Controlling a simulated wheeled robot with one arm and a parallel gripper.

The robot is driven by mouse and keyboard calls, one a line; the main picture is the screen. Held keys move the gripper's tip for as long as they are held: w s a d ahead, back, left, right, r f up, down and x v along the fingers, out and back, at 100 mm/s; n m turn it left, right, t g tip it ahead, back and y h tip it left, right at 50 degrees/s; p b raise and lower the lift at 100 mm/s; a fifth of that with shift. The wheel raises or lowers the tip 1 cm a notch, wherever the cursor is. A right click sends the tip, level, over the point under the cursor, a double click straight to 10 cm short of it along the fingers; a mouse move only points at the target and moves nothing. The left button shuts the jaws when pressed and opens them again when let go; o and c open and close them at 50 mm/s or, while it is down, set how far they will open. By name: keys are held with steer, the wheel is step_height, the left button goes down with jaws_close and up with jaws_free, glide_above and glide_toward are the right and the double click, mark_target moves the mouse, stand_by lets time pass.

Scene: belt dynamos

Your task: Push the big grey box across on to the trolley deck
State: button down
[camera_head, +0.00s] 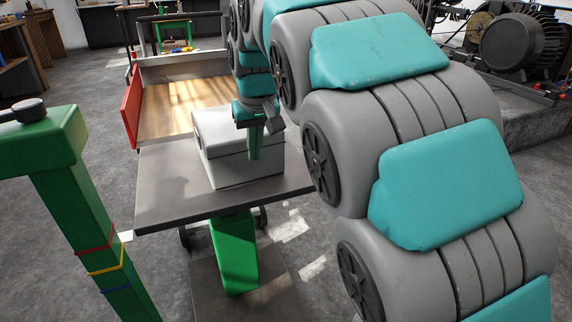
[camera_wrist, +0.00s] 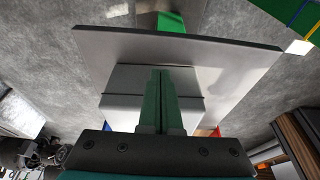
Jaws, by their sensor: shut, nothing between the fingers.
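The big grey box (camera_head: 222,168) sits upright on a dark grey table top (camera_head: 165,200) on a green pedestal. In the wrist view the box (camera_wrist: 122,82) lies behind my fingers. The trolley deck (camera_head: 168,108), brown wood, is just beyond the table's far edge. My gripper (camera_head: 253,156) is shut and empty, its green fingers pointing down and covering part of the box's right side. The fingers also show in the wrist view (camera_wrist: 160,76). I cannot tell whether they touch the box.
The trolley has a red side board (camera_head: 132,106) on its left. A green post (camera_head: 85,210) with coloured bands stands at the near left. Bare table top lies left of and in front of the box. Machinery (camera_head: 515,45) stands at the right.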

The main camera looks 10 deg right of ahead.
glide_toward(249, 181)
steer(key=s+f, duration=0.2)
steer(key=f, duration=0.1)
steer(key=s+f, duration=0.1)
steer(key=shift+d+f, duration=0.25)
steer(key=shift+w+p, duration=0.3)
steer(key=shift+w, duration=0.1)
steer(key=shift+w+a, duration=0.25)
steer(key=shift+w, duration=0.55)
steer(key=shift+w+a, duration=0.3)
steer(key=shift+w, duration=0.55)
steer(key=shift+w, duration=0.1)
